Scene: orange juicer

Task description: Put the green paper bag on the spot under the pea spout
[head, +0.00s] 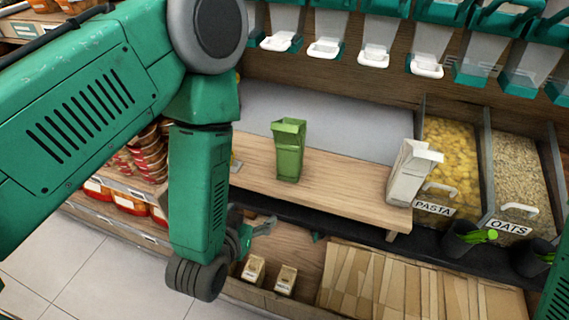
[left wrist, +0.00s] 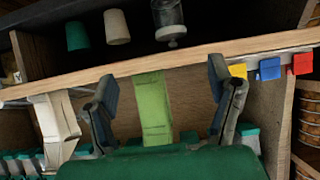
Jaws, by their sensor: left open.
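The green paper bag (head: 289,152) stands upright on the wooden shelf, left of a white paper bag (head: 408,172). My left gripper (head: 263,227) is open and empty, low in front of the shelf edge, below and left of the green bag. In the left wrist view the green bag (left wrist: 152,108) shows between the spread fingers (left wrist: 161,78), beyond them and apart from them. Dispenser spouts with white handles (head: 325,48) line the back wall; no label tells which is the pea spout. My right gripper is not in view.
Bins of pasta (head: 450,155) and oats (head: 520,165) stand at the right. Flat brown paper bags (head: 380,285) and small cartons (head: 254,268) lie below the shelf. The wooden shelf between the two bags is clear.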

